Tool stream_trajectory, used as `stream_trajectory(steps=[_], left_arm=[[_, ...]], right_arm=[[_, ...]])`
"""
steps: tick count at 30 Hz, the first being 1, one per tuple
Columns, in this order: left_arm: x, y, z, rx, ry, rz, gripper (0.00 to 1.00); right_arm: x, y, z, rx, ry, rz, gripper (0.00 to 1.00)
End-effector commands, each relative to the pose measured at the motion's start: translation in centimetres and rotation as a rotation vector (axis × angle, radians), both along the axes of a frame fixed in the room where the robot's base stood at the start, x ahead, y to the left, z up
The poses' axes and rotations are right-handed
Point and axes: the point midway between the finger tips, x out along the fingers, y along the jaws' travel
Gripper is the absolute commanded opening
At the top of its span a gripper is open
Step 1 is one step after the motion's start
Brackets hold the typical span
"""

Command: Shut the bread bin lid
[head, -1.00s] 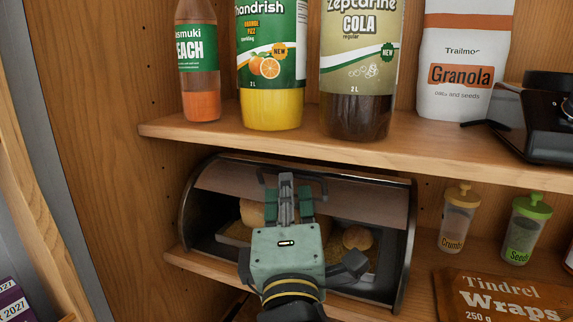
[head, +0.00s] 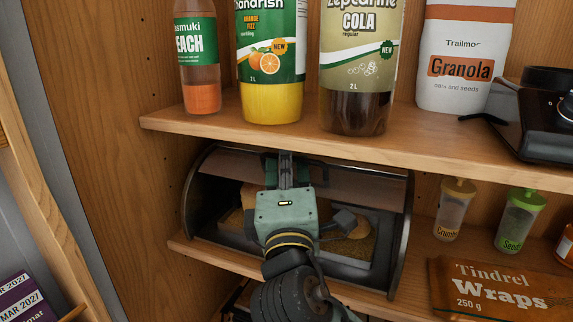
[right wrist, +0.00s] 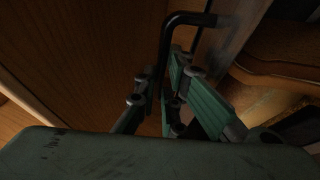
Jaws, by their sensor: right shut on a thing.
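The bread bin (head: 402,250) stands on the lower shelf, under the upper board. Its lid (head: 365,188) is open: the wooden front band sits high, and the bin's front below it is uncovered. Bread (head: 248,196) shows inside, partly hidden behind my right gripper and arm. My right gripper (head: 286,166) is at the lid's front band, its fingers shut on the lid's handle. In the right wrist view the dark bent handle (right wrist: 166,60) runs down between the fingers (right wrist: 172,98). My left gripper is not in view.
Bottles (head: 357,80) and a granola bag (head: 462,60) stand on the upper shelf (head: 200,128), close above the bin. Jars (head: 455,210) and a wraps packet (head: 490,292) are to its right. A wooden side wall (head: 110,170) is to its left.

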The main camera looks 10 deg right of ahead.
Motion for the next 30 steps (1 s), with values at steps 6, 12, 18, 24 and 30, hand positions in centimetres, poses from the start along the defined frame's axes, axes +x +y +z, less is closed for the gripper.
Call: stream_trajectory(steps=[6, 12, 18, 24, 30], left_arm=[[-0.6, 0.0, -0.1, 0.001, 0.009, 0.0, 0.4], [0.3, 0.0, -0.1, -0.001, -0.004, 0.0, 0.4], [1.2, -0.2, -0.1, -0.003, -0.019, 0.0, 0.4], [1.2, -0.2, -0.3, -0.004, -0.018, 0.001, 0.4], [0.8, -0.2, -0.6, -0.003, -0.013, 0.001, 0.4]], right_arm=[[0.0, 0.0, -0.2, 0.001, 0.005, -0.001, 0.0], [0.1, 0.0, -0.2, 0.001, 0.005, -0.001, 0.0], [0.1, 0.0, -0.3, 0.0, 0.003, -0.001, 0.0], [0.3, 0.0, -0.4, -0.005, -0.003, -0.002, 0.0], [0.5, 0.1, -0.5, -0.012, -0.011, -0.002, 0.0]])
